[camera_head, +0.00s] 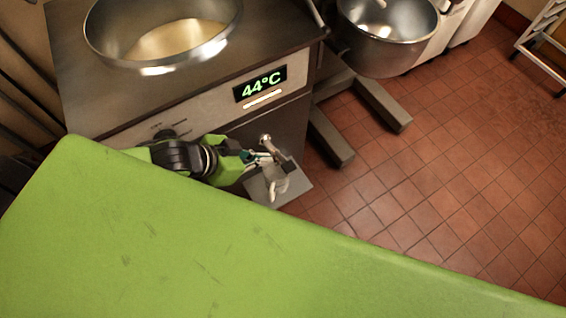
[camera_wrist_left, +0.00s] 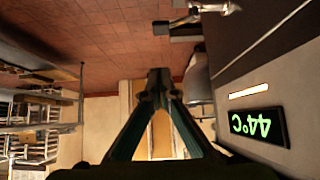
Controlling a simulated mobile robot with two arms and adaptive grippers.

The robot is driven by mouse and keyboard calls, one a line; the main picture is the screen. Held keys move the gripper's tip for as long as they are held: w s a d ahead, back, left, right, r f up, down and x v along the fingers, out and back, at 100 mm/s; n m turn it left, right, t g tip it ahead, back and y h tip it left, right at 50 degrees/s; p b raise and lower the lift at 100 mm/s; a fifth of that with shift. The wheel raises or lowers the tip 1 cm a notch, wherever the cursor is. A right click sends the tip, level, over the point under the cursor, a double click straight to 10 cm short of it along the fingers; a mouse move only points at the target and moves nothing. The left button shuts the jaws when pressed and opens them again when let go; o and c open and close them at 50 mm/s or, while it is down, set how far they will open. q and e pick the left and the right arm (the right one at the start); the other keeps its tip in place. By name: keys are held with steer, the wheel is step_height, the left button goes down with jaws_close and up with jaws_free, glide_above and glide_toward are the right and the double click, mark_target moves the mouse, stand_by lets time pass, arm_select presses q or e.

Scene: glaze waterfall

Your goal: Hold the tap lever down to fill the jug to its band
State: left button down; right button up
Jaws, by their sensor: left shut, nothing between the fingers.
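The tap (camera_head: 265,139) has a rounded metal knob and juts from the front of the steel machine below its display. My left gripper (camera_head: 259,157) is close beside the tap, with its fingers shut and empty; I cannot tell whether they touch the lever. In the left wrist view its fingertips (camera_wrist_left: 156,76) meet. A small pale shape that looks like the jug (camera_head: 275,189) is below the tap on a grey ledge (camera_head: 297,186), partly hidden. I cannot make out its band or any water level. My right gripper is not in view.
The steel machine (camera_head: 190,100) carries a large round pan (camera_head: 222,45) with pale yellowish contents. Its display (camera_head: 260,84) reads 44°C, with a lit bar beneath. A steel mixing bowl (camera_head: 385,50) stands to the right above dark stand legs (camera_head: 382,104). The tiled floor (camera_head: 450,170) is clear there.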

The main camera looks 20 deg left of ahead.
arm_select(q)
steer(key=shift+a, duration=0.4)
glide_above(292, 166)
steer(key=s+a, duration=0.2)
step_height(292, 166, down, 6)
step_height(292, 166, down, 4)
steer(key=shift+f, duration=0.5)
steer(key=shift+s+d+f, duration=0.1)
